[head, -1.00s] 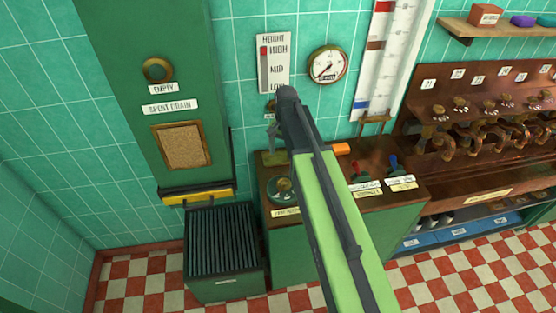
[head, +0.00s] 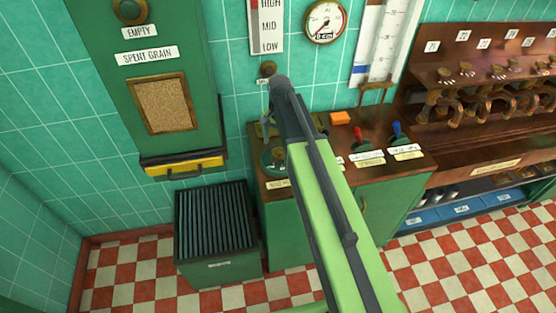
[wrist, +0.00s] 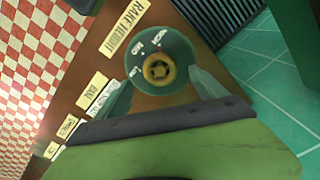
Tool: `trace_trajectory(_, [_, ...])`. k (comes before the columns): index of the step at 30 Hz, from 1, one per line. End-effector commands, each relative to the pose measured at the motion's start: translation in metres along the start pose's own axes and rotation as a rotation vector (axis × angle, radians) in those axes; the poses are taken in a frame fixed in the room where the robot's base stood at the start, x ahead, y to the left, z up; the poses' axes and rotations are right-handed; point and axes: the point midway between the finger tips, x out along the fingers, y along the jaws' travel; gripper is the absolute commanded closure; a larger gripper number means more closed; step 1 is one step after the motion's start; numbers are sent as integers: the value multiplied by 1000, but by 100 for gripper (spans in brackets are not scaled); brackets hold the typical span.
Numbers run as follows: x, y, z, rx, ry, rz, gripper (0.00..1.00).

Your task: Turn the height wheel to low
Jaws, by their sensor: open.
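The height wheel (wrist: 158,70) is a green round dial with a brass hub. It sits on the wooden cabinet top beside a RAKE HEIGHT label (wrist: 124,28). My gripper (wrist: 161,76) is open, one finger on each side of the hub, over the dial; contact is not clear. In the head view the wheel (head: 271,161) is partly hidden by my arm. The wall height scale (head: 267,28) shows red at its top, by HIGH.
A dark ribbed bin (head: 216,222) stands on the floor to the left. A round gauge (head: 326,22) hangs on the wall.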

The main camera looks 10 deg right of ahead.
Motion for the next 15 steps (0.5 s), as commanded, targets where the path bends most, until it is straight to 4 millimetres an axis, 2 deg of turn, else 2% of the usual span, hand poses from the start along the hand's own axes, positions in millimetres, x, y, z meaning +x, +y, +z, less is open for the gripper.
trace_trajectory(1, [22, 0, 0, 0, 0, 0, 19])
trace_trajectory(6, [44, 0, 0, -1, 0, 0, 19])
trace_trajectory(15, [44, -1, 0, -1, 0, 0, 19])
